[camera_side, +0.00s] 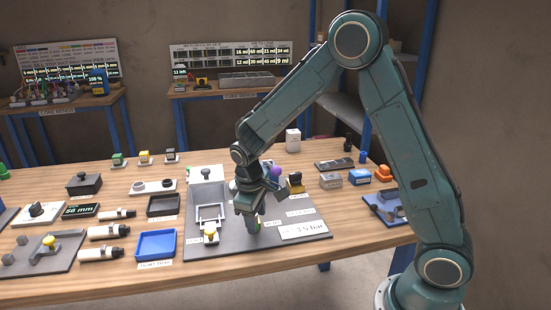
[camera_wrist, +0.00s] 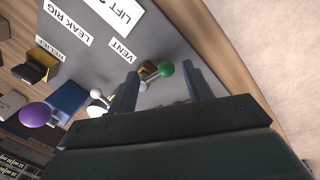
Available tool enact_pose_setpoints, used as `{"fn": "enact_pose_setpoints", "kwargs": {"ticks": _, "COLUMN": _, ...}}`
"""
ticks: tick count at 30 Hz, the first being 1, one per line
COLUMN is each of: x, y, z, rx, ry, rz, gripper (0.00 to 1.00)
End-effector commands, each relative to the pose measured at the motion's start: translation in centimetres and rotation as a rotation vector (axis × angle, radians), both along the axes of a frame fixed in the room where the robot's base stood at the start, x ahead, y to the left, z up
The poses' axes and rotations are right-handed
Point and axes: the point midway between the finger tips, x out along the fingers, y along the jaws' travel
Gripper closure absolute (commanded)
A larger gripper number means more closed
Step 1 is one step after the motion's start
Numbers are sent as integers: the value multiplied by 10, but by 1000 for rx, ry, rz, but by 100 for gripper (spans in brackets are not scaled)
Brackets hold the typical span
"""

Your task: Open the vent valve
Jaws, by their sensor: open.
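The vent valve has a green ball knob (camera_wrist: 165,69) on a light stem, with a yellowish part at its base, beside the VENT label (camera_wrist: 122,50) in the wrist view. My gripper (camera_wrist: 160,75) is open, its two fingers on either side of the knob and stem. I see no clear contact. In the side view my gripper (camera_side: 253,220) points down over the grey rig plate (camera_side: 275,238), and a bit of green shows near the fingertips. The rest of the valve is mostly hidden there.
A purple ball knob (camera_wrist: 35,115) on a blue block and a black-and-yellow relief part (camera_wrist: 38,66) stand nearby. A yellow-topped part (camera_side: 211,232) stands left of my gripper. A blue tray (camera_side: 157,245) lies further left.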

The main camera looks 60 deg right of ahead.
Motion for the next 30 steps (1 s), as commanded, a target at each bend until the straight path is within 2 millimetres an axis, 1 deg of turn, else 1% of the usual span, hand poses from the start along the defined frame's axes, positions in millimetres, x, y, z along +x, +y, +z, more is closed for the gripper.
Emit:
{"fn": "enact_pose_setpoints", "kwargs": {"ticks": 12, "x": -2, "y": 13, "z": 67, "rx": 1, "ry": -9, "rz": 3, "gripper": 50}}
{"fn": "enact_pose_setpoints", "kwargs": {"ticks": 18, "x": -3, "y": 19, "z": 97, "rx": 1, "ry": -9, "rz": 3, "gripper": 50}}
{"fn": "enact_pose_setpoints", "kwargs": {"ticks": 24, "x": -4, "y": 22, "z": 114, "rx": 1, "ry": -8, "rz": 4, "gripper": 50}}
{"fn": "enact_pose_setpoints", "kwargs": {"ticks": 30, "x": -4, "y": 23, "z": 119, "rx": 1, "ry": -5, "rz": 3, "gripper": 50}}
